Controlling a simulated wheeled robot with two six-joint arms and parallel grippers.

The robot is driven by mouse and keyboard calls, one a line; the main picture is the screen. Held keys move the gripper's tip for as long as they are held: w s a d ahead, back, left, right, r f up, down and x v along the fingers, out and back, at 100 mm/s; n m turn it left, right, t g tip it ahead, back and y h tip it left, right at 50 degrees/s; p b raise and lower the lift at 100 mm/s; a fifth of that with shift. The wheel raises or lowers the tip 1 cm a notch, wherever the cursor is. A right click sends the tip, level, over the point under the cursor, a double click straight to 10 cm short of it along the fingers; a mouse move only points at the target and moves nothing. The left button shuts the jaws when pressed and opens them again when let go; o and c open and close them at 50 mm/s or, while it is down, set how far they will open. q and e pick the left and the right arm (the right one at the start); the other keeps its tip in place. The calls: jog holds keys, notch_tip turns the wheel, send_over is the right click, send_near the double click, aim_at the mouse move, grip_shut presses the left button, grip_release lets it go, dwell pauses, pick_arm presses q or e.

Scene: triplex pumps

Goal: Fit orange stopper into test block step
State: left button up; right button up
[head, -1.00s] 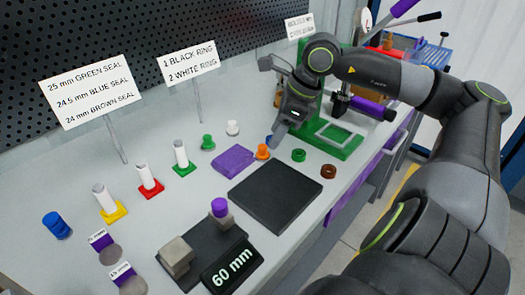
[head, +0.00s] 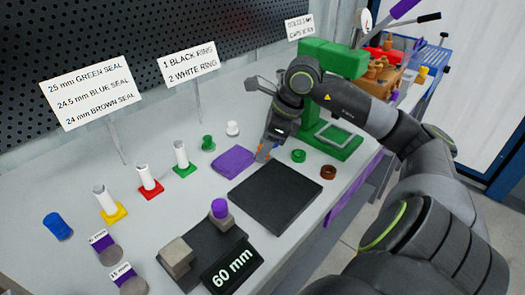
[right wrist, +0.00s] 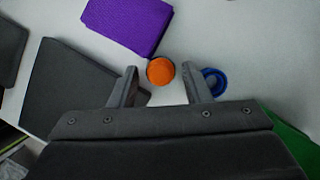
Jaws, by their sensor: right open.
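The orange stopper (right wrist: 160,71) is round and stands on the grey bench. In the right wrist view it lies between the two open fingers of my right gripper (right wrist: 160,80), nearer the left finger. In the head view my right gripper (head: 265,150) reaches down over it and hides most of it. I cannot tell for sure which is the test block. My left gripper is not in view.
A blue ring (right wrist: 215,80) lies close to the right finger. A purple cloth-like pad (head: 233,161) and a dark square plate (head: 275,196) flank the stopper. Green (head: 298,155) and brown (head: 328,172) rings lie to the right, before a green fixture (head: 335,137).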

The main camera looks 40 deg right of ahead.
jog(key=shift+c, duration=0.3)
grip_shut()
notch_tip(320, 180, up, 10)
dwell(0.4)
